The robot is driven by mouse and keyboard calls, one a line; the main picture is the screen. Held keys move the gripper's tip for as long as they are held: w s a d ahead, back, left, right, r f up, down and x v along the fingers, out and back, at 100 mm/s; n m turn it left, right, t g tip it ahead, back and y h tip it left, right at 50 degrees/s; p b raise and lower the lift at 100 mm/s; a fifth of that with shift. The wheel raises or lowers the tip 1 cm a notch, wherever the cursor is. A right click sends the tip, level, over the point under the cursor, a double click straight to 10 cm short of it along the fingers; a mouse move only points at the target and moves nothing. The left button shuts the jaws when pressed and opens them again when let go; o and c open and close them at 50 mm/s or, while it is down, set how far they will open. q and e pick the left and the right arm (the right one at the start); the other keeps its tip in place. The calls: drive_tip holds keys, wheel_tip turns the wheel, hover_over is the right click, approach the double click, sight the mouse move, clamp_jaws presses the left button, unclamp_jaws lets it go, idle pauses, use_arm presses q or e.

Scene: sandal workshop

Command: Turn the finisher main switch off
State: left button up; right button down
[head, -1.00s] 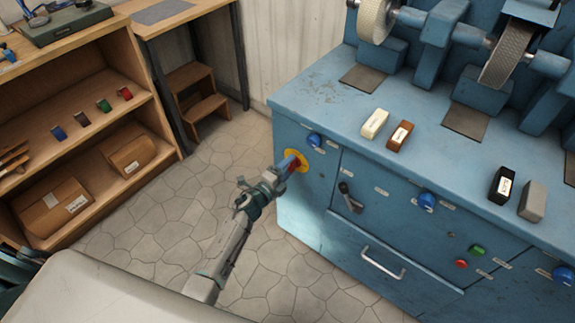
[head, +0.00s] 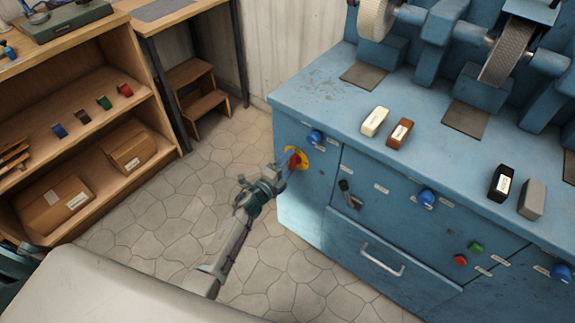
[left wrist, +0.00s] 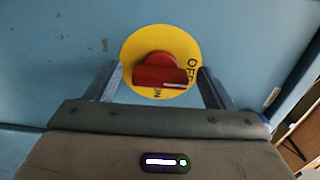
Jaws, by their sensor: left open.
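The finisher main switch is a red knob (head: 295,160) on a round yellow plate (head: 303,153), on the left end of the blue machine's front. In the left wrist view the red knob (left wrist: 160,72) lies across the yellow plate (left wrist: 135,47), its bar roughly level. A white mark on the bar sits at its right part, beside the OFF lettering at the plate's right; ON is partly visible at the bottom. My left gripper (head: 284,163) is open in front of the knob, one finger either side, apparently not touching it. My right gripper is not in view.
The blue finisher cabinet (head: 375,235) has a black lever (head: 349,194), a blue knob (head: 315,137) and a drawer handle (head: 382,262) near the switch. Brushes lie on its top. A wooden shelf (head: 120,112) stands at left. The floor between is clear.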

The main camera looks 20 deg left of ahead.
use_arm(q)
drive_tip(key=v, duration=1)
drive_tip(key=s+a+f+n+g+y+p, duration=0.1)
drive_tip(key=s+a+f+n+g+y, duration=0.3)
drive_tip(key=s+f+n, duration=0.55)
drive_tip(key=s+a+f+n+g+y+p, duration=0.2)
drive_tip(key=s+a+f+n+g+y, duration=0.15)
drive_tip(key=s+f, duration=0.6)
drive_tip(key=s+f+n+g+p, duration=0.1)
drive_tip(key=s+f+n+g, duration=0.3)
drive_tip(key=s+f, duration=0.3)
drive_tip(key=s+f+n+g, duration=0.4)
drive_tip(key=s+f, duration=0.3)
drive_tip(key=s, duration=0.8)
drive_tip(key=shift+s+a+f+p, duration=0.2)
drive_tip(key=shift+s+f+p, duration=0.05)
drive_tip(key=shift+s+p, duration=0.1)
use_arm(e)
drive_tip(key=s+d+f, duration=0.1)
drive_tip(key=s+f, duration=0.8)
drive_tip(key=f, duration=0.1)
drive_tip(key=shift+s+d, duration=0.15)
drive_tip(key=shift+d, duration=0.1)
use_arm(q)
drive_tip(key=shift+h, duration=0.25)
